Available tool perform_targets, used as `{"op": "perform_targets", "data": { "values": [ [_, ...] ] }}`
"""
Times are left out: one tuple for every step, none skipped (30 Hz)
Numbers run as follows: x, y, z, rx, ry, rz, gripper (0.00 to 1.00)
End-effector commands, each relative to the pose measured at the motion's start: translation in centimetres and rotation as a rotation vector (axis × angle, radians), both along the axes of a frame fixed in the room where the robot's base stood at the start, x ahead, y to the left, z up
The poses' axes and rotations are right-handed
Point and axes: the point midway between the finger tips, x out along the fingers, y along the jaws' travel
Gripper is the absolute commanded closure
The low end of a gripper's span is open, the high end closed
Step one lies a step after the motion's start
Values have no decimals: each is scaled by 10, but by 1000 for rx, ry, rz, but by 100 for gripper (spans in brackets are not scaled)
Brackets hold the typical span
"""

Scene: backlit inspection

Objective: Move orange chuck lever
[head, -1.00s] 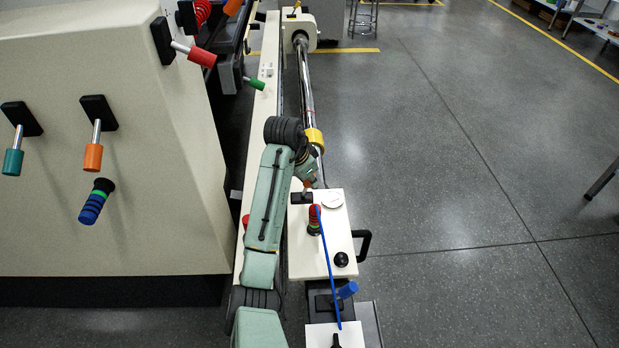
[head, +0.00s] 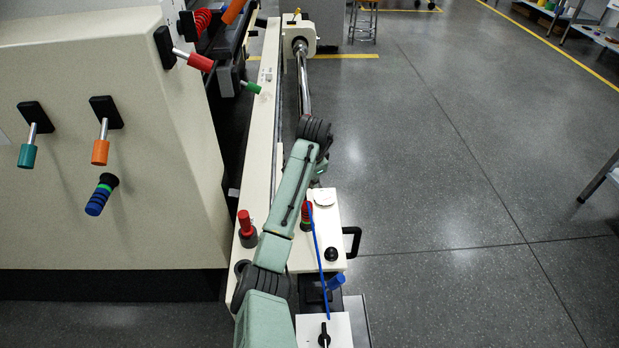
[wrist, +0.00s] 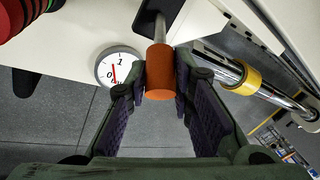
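The orange lever handle (wrist: 160,72) shows in the wrist view as a short cylinder on a metal rod from a black block (wrist: 160,12). My gripper (wrist: 160,88) is open, one finger on each side of the handle. Its fingertips are very close to the handle's sides; whether they touch it is unclear. In the head view my arm hides the gripper and this lever. Another orange-handled lever (head: 100,151) is on the cream cabinet at the left.
A dial (wrist: 118,67) lies left of the handle in the wrist view. Nearby on the machine are a red knob (head: 246,224), a blue rod (head: 319,250) and a black handle (head: 352,240). Open floor (head: 460,180) lies to the right.

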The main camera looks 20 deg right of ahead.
Motion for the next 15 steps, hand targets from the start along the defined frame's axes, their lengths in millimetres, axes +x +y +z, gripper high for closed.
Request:
{"op": "perform_targets", "data": {
  "values": [
    [-1,-1,-1,0,1,-1,74],
    [-1,-1,-1,0,1,-1,72],
    [0,-1,-1,0,1,-1,69],
    [0,-1,-1,0,1,-1,67],
    [0,-1,0,0,1,-1,65],
    [0,0,0,-1,1,-1,63],
    [0,0,0,-1,1,-1,61],
    [0,0,0,-1,1,-1,59],
    [0,0,0,-1,1,-1,59],
    [0,0,0,-1,1,-1,59],
    [0,0,0,-1,1,-1,59],
    [0,0,0,-1,1,-1,59],
    [0,0,0,-1,1,-1,59],
    [0,0,0,-1,1,-1,59],
    [0,0,0,-1,1,-1,59]
  ]
}}
